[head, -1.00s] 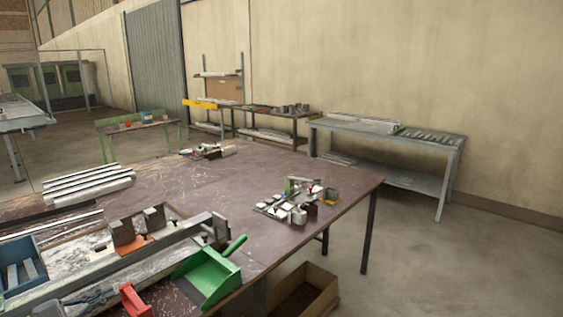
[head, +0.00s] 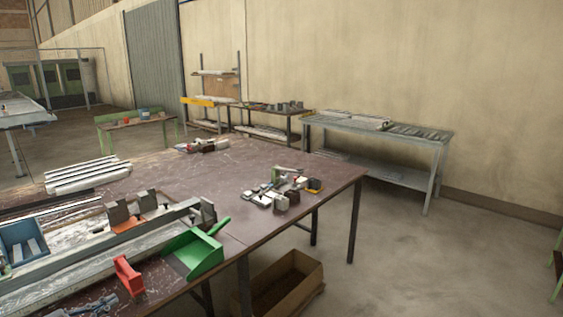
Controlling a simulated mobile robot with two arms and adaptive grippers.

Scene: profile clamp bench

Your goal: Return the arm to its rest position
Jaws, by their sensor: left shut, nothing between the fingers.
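My left gripper (head: 108,301) shows small at the bottom left of the head view, dark grey, at the front of the brown bench (head: 215,178). Its fingers are shut with nothing between them. It is in front of and left of a red block-like part (head: 128,276), apart from it as far as I can see. Most of my left arm is cut off by the bottom edge of the picture. My right gripper is not in view.
A long metal profile fixture (head: 100,256), a blue bin (head: 22,240) and a green dustpan (head: 195,252) crowd the bench front. White profiles (head: 88,176) lie behind. A cardboard box (head: 285,285) stands on the floor; the floor at right is open.

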